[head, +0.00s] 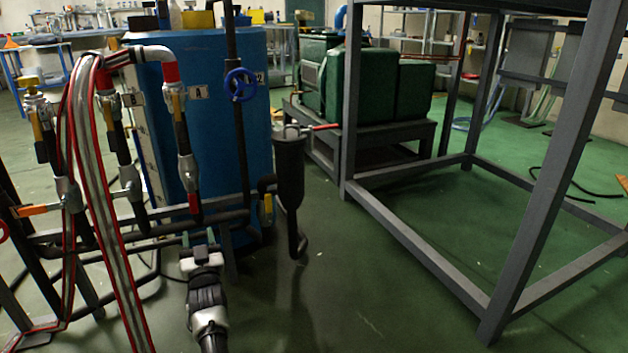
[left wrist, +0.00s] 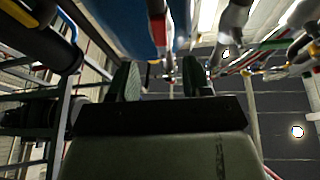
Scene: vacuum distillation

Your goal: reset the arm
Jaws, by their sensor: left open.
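My left gripper (head: 201,245) shows low in the head view, with my white and black forearm coming up from the bottom edge. It is in front of the pipes at the foot of the blue tank (head: 225,130) and looks empty. In the left wrist view my left gripper (left wrist: 160,82) has its two dark green fingers wide apart with nothing held between them. The wrist camera looks upward past the fingers to pipes, hoses and the ceiling. My right gripper is in neither view.
Pipes with valves (head: 185,165) and red-striped hoses (head: 100,190) stand at left. A blue handwheel (head: 240,84) and a dark cylinder with a red-handled valve (head: 289,165) are nearby. A grey metal frame (head: 420,245) stands at right. Green floor (head: 330,310) is clear between.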

